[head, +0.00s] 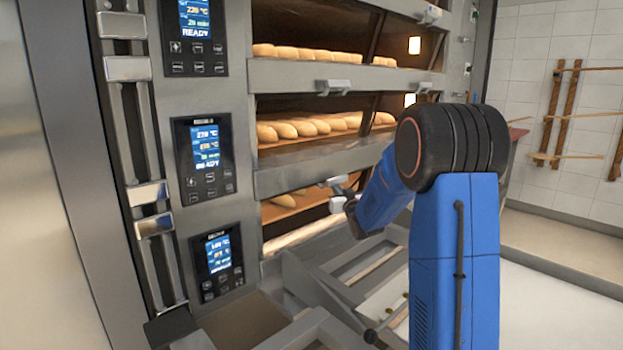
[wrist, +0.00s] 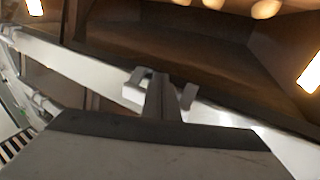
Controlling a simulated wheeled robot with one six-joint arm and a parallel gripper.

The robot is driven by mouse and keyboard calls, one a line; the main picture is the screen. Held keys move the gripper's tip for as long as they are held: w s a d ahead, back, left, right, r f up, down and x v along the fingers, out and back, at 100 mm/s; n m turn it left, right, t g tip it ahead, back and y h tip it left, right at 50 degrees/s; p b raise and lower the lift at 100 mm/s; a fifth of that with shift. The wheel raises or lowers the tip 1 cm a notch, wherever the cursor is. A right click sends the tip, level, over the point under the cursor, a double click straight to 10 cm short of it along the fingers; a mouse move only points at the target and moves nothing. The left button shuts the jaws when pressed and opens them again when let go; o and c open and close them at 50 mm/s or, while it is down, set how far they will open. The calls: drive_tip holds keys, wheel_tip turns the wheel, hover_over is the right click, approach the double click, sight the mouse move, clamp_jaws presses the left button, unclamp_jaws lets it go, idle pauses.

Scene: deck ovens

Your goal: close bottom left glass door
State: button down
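My gripper (head: 345,207) is in front of this opening, close to a small pale handle block (head: 335,181) under the middle deck's metal front. In the wrist view, my gripper (wrist: 160,97) meets a silver bar (wrist: 75,68) beside a pale block (wrist: 134,93). The brown oven interior lies beyond. Whether the fingers are apart or closed, and touching, is unclear.
Control panels (head: 205,160) with lit screens line the left of the oven. Metal rails (head: 300,285) stick out below the bottom deck. Loaves (head: 310,127) fill the deck above. A tiled wall (head: 590,110) with wooden racks stands at right; the floor (head: 545,290) there is clear.

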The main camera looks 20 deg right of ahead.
drive_tip(key=s+f, duration=0.1)
drive_tip(key=s, duration=0.6)
drive_tip(key=shift+a+f, duration=0.35)
idle(0.8)
drive_tip(key=shift+s, duration=0.1)
idle(0.3)
